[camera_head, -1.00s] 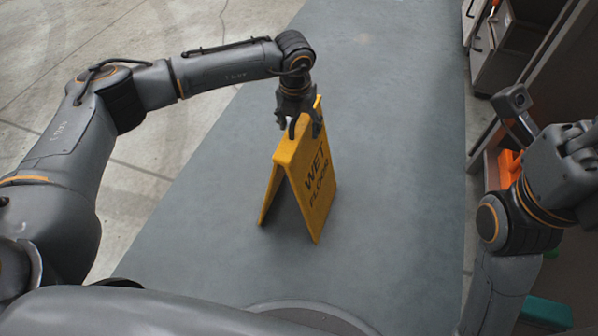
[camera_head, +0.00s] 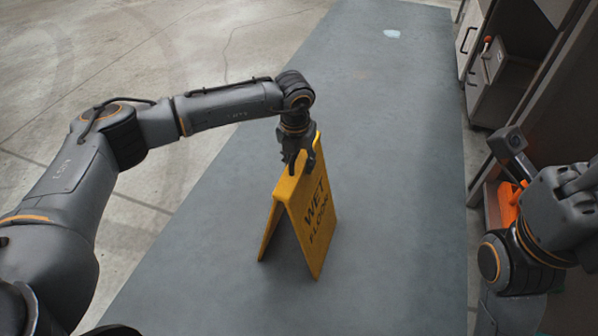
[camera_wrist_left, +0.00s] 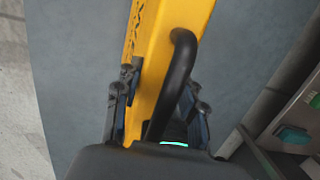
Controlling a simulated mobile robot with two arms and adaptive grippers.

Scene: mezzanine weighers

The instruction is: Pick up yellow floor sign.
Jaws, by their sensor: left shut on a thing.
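The yellow floor sign (camera_head: 316,222) stands like a tent, with "WET FLOOR" on its right panel, in the middle of the head view. My left gripper (camera_head: 300,165) comes down from above and is shut on the sign's top edge. I cannot tell if the sign's feet touch the floor. My right arm shows at the right edge of the head view, but its fingertips cannot be made out.
A grey-blue floor strip (camera_head: 390,130) lies under and around the sign, mostly clear, with a small pale patch (camera_head: 392,34) at the far end. Grey cabinets (camera_head: 490,70) and a shelf with an orange object (camera_head: 508,203) stand along the right side. Concrete floor (camera_head: 200,40) lies to the left.

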